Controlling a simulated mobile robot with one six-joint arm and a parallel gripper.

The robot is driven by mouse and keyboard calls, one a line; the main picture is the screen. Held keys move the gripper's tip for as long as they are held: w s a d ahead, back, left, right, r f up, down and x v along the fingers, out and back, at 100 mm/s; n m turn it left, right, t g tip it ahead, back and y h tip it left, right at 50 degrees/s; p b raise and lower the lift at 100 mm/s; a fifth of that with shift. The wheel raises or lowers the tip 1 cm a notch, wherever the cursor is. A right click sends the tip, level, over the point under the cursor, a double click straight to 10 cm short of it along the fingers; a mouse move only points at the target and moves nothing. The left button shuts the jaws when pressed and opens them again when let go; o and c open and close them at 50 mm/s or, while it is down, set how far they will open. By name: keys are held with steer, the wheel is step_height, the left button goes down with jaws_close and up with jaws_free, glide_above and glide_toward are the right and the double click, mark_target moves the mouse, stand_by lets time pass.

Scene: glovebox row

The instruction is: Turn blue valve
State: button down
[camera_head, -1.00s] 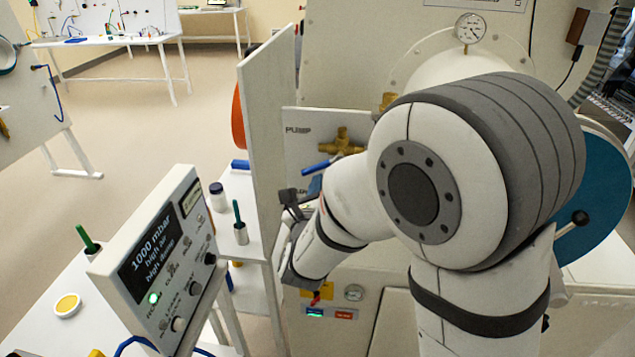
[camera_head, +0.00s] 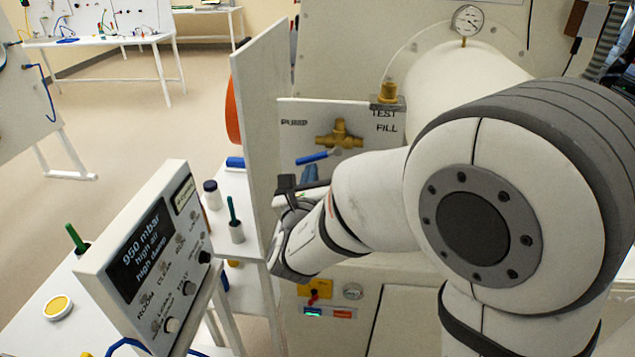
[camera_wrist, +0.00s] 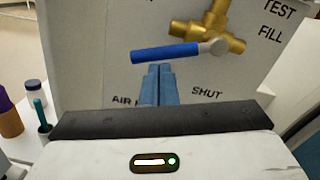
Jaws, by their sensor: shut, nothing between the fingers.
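The blue valve is a blue lever handle (camera_head: 314,157) on a brass valve body (camera_head: 340,136), mounted on a white panel (camera_head: 292,130). In the wrist view the handle (camera_wrist: 165,53) lies nearly level, its left end slightly lower, and joins the brass body (camera_wrist: 212,28) at its right. My gripper (camera_wrist: 158,70) is shut and empty, its blue-grey fingers together just below the handle's middle. Whether the tips touch the handle I cannot tell. In the head view my gripper (camera_head: 310,172) is just under the handle, partly hidden by my arm.
A control box (camera_head: 150,255) reading 950 mbar stands left of my arm. A tall white board (camera_head: 265,130) rises beside the valve panel. A green-handled tool in a white holder (camera_head: 236,230) and a dark-capped bottle (camera_head: 212,195) stand left of it. A gauge (camera_head: 467,20) is above.

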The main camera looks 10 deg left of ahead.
steer(key=shift+a+r+m+b, duration=0.3)
steer(key=shift+r+m+b, duration=0.2)
steer(key=shift+m+b, duration=0.65)
steer(key=shift+a+r+m+b, duration=0.25)
steer(key=shift+r+m+b, duration=0.25)
steer(key=shift+m+b, duration=0.65)
steer(key=s+f+b, duration=0.4)
steer(key=s+b, duration=0.2)
steer(key=s, duration=0.4)
steer(key=shift+s+f, duration=0.15)
steer(key=shift+s, duration=0.25)
steer(key=shift+d, duration=0.15)
